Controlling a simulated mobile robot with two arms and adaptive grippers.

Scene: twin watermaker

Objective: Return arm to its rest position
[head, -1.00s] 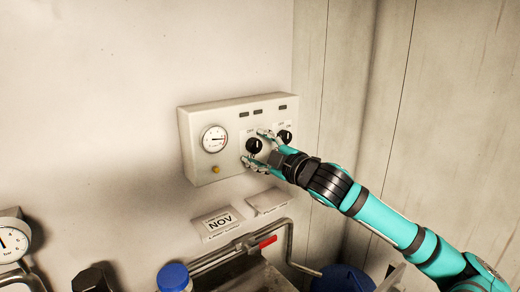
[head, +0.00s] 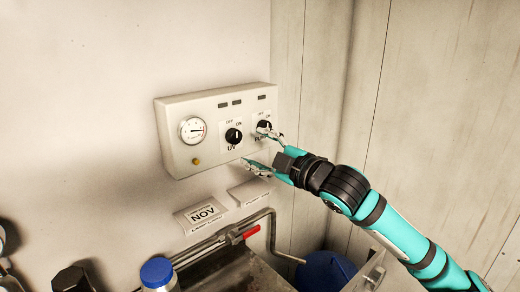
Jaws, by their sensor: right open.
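My right arm comes in from the lower right, teal with black joints. Its gripper (head: 263,148) is open and empty, with fingers apart. It is in front of the lower right part of the white control box (head: 185,155) on the wall. The upper finger overlaps the right black knob (head: 265,126) in the picture; whether it touches cannot be told. The left black knob (head: 233,136), marked UV with OFF and ON, shows clear of the fingers. My left gripper is not in view.
A gauge (head: 193,130) and a yellow button (head: 196,161) are on the box. The wall to the right is bare.

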